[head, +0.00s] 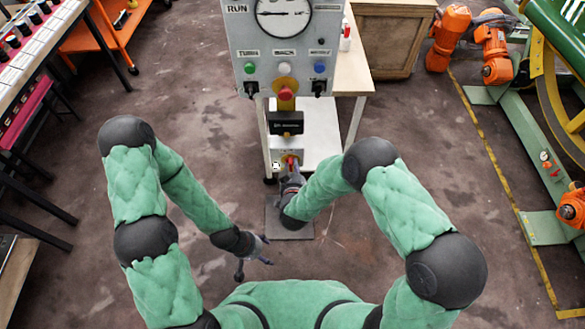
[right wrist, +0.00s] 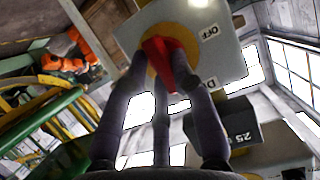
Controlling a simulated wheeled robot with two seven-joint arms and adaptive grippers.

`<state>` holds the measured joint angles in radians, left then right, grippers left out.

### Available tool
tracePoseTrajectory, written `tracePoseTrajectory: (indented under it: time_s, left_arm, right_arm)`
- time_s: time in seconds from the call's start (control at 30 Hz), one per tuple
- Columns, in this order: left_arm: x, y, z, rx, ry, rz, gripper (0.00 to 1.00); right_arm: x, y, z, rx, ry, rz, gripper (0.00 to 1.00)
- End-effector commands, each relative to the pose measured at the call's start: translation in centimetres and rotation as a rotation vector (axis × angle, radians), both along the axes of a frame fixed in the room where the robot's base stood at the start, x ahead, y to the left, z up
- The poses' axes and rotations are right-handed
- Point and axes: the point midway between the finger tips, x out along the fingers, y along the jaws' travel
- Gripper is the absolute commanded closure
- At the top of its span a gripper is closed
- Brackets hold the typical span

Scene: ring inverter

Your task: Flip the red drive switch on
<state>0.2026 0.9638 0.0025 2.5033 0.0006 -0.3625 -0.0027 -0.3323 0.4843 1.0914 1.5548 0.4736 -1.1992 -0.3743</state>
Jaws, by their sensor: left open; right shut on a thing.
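The red drive switch (head: 290,161) sits on a yellow round plate low on the grey control stand. In the right wrist view the red handle (right wrist: 164,58) lies between my fingers, over the yellow disc, with an "OFF" label beside it. My right gripper (head: 291,174) is at the switch and shut on its handle; its fingers (right wrist: 165,72) also show in the right wrist view. The handle's exact turn is hard to tell because fingers cover part of it. My left gripper (head: 256,254) is open and empty, low over the floor, apart from the stand.
Above the switch is the control panel (head: 247,48) with a gauge, a red button (head: 285,93) and several other controls. A black box (head: 286,123) sits between panel and switch. A wooden bench (head: 352,65) stands at right. The floor left of the stand is clear.

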Motion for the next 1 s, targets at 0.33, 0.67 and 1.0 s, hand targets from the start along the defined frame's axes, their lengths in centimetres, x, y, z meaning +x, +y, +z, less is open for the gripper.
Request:
tracePoseTrajectory:
  time_s: [0.33,0.67,1.0]
  left_arm:
    - [0.01,0.0,-0.1,0.0,0.0,0.0,0.31]
    - [0.02,0.01,-0.08,0.0,0.0,0.0,0.31]
    - [0.01,0.0,-0.03,0.0,0.0,0.0,0.31]
  right_arm:
    - [-0.51,0.01,-0.87,0.008,0.022,0.003,1.0]
    - [-0.34,0.06,-0.61,0.008,0.016,0.004,0.54]
    - [-0.75,0.11,-0.04,0.008,0.009,0.004,0.54]
